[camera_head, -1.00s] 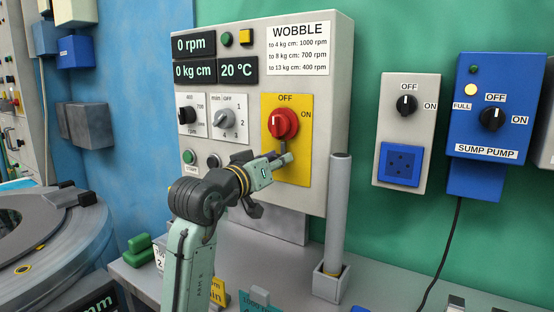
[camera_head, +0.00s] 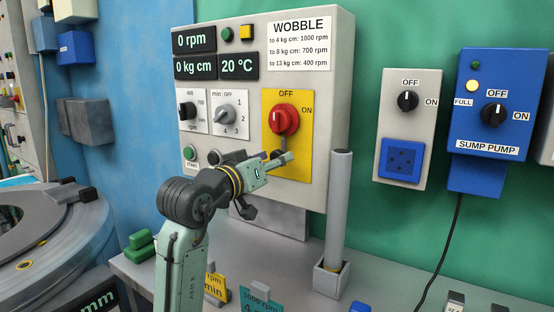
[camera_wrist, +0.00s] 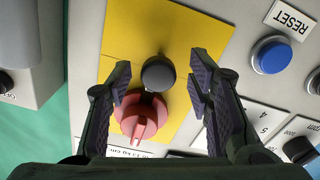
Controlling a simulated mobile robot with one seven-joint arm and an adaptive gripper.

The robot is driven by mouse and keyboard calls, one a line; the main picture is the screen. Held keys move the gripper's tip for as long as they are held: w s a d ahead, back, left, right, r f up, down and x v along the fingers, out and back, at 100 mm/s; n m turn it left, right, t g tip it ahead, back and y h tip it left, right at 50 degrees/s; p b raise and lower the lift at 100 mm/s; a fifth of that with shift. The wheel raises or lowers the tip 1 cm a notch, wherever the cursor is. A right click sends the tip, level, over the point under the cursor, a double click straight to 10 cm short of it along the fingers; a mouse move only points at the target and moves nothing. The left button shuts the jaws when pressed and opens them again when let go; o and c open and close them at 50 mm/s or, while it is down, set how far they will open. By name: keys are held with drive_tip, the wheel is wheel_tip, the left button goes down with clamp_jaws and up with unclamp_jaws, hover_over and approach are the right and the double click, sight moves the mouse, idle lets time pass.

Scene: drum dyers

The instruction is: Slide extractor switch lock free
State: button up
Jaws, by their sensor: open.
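The red rotary switch (camera_head: 284,120) sits on a yellow plate (camera_head: 305,160) marked OFF and ON on the grey WOBBLE panel. A thin grey pin hangs below it, and a dark round knob (camera_wrist: 158,75) stands at its end, partly hidden by my gripper in the head view. In the wrist view the red switch (camera_wrist: 141,117) lies just beyond the knob, towards the bottom of the picture. My gripper (camera_wrist: 160,82) is open, with one finger on each side of the knob. Gaps show on both sides. In the head view my gripper (camera_head: 278,162) is in front of the lower yellow plate.
A grey upright tube (camera_head: 340,205) stands in a square holder right of my gripper. A grey switch box (camera_head: 411,130) and a blue SUMP PUMP box (camera_head: 495,120) hang further right. A blue RESET button (camera_wrist: 272,55) is beside my right finger in the wrist view.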

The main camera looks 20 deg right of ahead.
drive_tip(key=v, duration=1)
drive_tip(key=shift+d, duration=0.1)
